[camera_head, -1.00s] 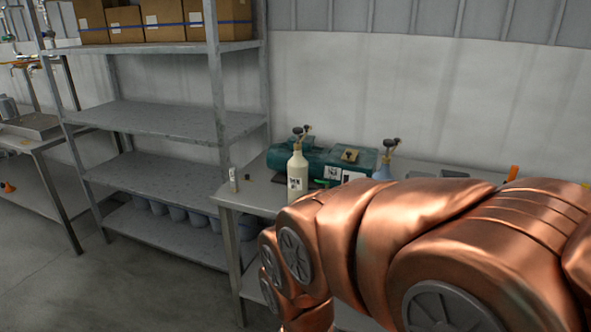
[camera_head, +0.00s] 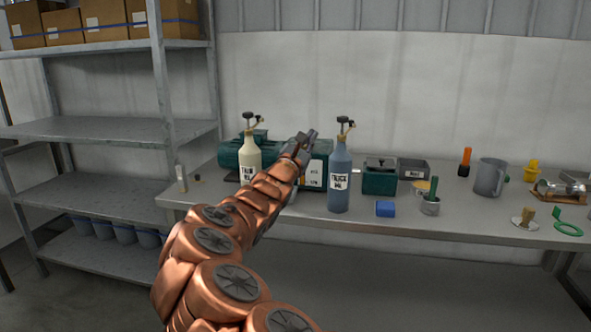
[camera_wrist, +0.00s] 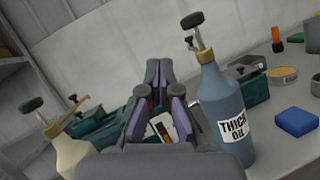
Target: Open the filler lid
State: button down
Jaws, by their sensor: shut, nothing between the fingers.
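A green machine stands on the bench behind the bottles; its left part (camera_head: 231,153) and its right block with a white gauge panel (camera_head: 316,173) show in the head view. My gripper (camera_head: 309,137) is at the top of the right block and covers part of it. I cannot make out a filler lid there. In the wrist view my gripper (camera_wrist: 160,70) is shut and empty, with the white panel (camera_wrist: 156,128) partly visible between its fingers. A separate green box (camera_head: 379,181) with a dark knobbed top stands to the right.
A blue "THICK OIL" pump bottle (camera_head: 339,185) stands close to the right of my gripper, a cream pump bottle (camera_head: 250,160) to its left. A blue block (camera_head: 385,209), grey jug (camera_head: 489,178) and green ring (camera_head: 567,229) lie farther right. Shelving (camera_head: 100,130) is at left.

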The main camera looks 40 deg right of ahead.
jog(key=w+f+n+t+y+b, duration=0.2)
jog(key=w+f+n+t+y, duration=0.25)
jog(key=w+f+n, duration=0.65)
jog(key=w+d+r+m+p, duration=0.1)
jog(key=w+d+m, duration=0.1)
jog(key=d, duration=0.6)
jog(key=shift+w+d+m+h+p, duration=0.15)
jog(key=shift+w+m+h+p, duration=0.2)
jog(key=shift+w, duration=0.4)
jog(key=shift+r, duration=0.1)
jog(key=shift+r+p, duration=0.2)
jog(key=shift+p, duration=0.55)
